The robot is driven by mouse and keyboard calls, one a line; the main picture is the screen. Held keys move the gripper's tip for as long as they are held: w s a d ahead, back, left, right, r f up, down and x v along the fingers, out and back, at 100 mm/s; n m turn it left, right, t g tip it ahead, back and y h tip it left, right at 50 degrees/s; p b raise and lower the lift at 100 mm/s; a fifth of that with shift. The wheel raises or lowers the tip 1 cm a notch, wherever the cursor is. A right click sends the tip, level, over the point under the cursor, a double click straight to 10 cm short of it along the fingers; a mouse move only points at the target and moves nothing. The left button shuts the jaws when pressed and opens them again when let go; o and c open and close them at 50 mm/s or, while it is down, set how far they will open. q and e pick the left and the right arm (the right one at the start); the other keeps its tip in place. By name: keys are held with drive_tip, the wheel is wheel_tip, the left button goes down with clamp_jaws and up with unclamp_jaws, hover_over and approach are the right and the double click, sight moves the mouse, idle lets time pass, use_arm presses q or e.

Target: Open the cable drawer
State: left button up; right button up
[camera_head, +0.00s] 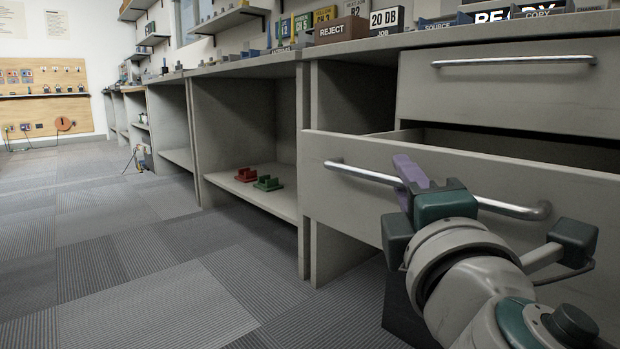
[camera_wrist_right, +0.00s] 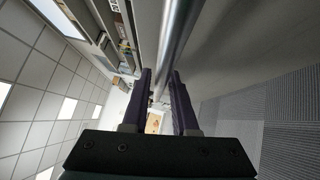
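The lower drawer (camera_head: 345,205) under the right-hand counter stands partly pulled out, with a dark gap showing behind its front panel. I cannot read a label on it. Its metal bar handle (camera_head: 515,209) runs across the front and also shows in the right wrist view (camera_wrist_right: 178,30). My right gripper (camera_head: 408,172), with purple fingers, is at this handle. The far finger is mostly hidden in the head view. My left gripper is not in view.
A shut upper drawer (camera_head: 530,95) with its own handle sits above. The counter (camera_head: 480,35) carries signs and trays. An open shelf (camera_head: 280,203) at left holds a red and a green item. The carpeted floor (camera_head: 150,260) at left is clear.

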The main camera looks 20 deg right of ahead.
drive_tip(key=v, duration=1)
drive_tip(key=s+d+r+m+g+p, duration=0.2)
drive_tip(key=r+m+g+p, duration=0.15)
drive_tip(key=r+p, duration=0.75)
drive_tip(key=s+d+r+m+g+y+p, duration=0.1)
drive_tip(key=s+d+r+m+g+p, duration=0.45)
drive_tip(key=p, duration=1.05)
drive_tip(key=a+r+m+g+p, duration=0.1)
drive_tip(key=r+m+p, duration=0.1)
drive_tip(key=r+p, duration=1)
drive_tip(key=s+a+r+m+g+y+p, duration=0.1)
drive_tip(key=s+a+r+g+y+p, duration=0.2)
drive_tip(key=r+p, duration=1.1)
drive_tip(key=s+a+r+m+g+y+p, duration=0.15)
drive_tip(key=s+a+r+y+p, duration=0.3)
drive_tip(key=r+p, duration=0.9)
wheel_tip(320, 180, up, 30)
drive_tip(key=p, duration=3.7)
drive_tip(key=shift+d+h, duration=0.2)
drive_tip(key=shift+h, duration=0.25)
